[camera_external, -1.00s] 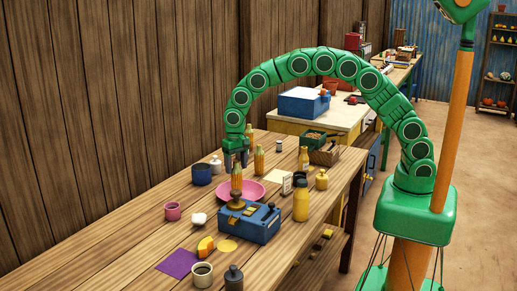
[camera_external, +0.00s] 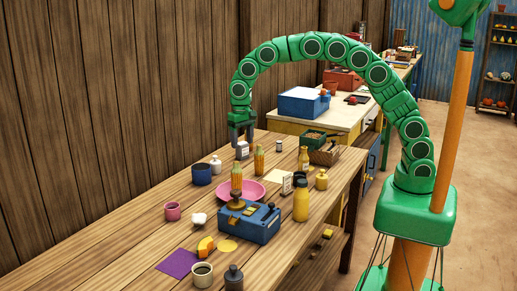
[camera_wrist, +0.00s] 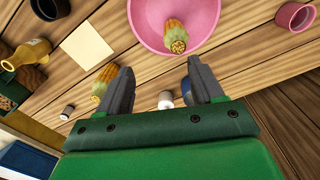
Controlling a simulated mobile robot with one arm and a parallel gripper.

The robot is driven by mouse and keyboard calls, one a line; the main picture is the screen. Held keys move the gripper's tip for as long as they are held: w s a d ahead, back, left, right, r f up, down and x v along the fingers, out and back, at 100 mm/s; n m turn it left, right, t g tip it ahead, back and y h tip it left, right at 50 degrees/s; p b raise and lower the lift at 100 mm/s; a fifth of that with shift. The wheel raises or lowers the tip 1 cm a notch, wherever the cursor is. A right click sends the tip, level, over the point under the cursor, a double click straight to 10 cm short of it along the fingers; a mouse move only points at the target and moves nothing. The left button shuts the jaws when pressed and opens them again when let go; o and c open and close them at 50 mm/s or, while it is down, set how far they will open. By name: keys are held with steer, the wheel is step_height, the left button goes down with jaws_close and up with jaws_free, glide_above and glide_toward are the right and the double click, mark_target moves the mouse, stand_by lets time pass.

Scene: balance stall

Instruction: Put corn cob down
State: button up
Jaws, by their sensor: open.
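One yellow-orange corn cob (camera_external: 237,181) stands upright in the pink bowl (camera_external: 257,189). The wrist view shows this cob (camera_wrist: 177,36) inside the bowl (camera_wrist: 145,28) from above. A second corn cob (camera_external: 259,160) stands on the table just behind the bowl, and it also shows in the wrist view (camera_wrist: 103,82). My gripper (camera_external: 241,142) is open and empty, above and behind the bowl, apart from both cobs. In the wrist view its spread fingers (camera_wrist: 158,82) hold nothing. The first cob's foot is partly hidden in the external view.
The blue balance (camera_external: 249,222) stands in front of the bowl. A pale jar (camera_external: 242,150) shows behind the fingers. Yellow bottles (camera_external: 301,203) stand at right.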

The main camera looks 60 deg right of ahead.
steer(key=s+d+r+n, duration=0.1)
steer(key=s+d+r, duration=0.3)
steer(key=s+d, duration=0.5)
steer(key=s+d+r+n, duration=0.1)
steer(key=s+d+r, duration=0.4)
steer(key=s+d, duration=0.45)
steer(key=s+d+f+n, duration=0.1)
steer(key=s+d, duration=0.2)
steer(key=s, duration=1)
steer(key=s+d+f+n+g, duration=0.1)
steer(key=s+d, duration=0.3)
steer(key=s, duration=1)
steer(key=shift+d+f+g, duration=0.25)
steer(key=shift+f+g, duration=0.05)
steer(key=shift+f, duration=0.15)
steer(key=shift+o, duration=0.5)
steer(key=shift+w, duration=0.1)
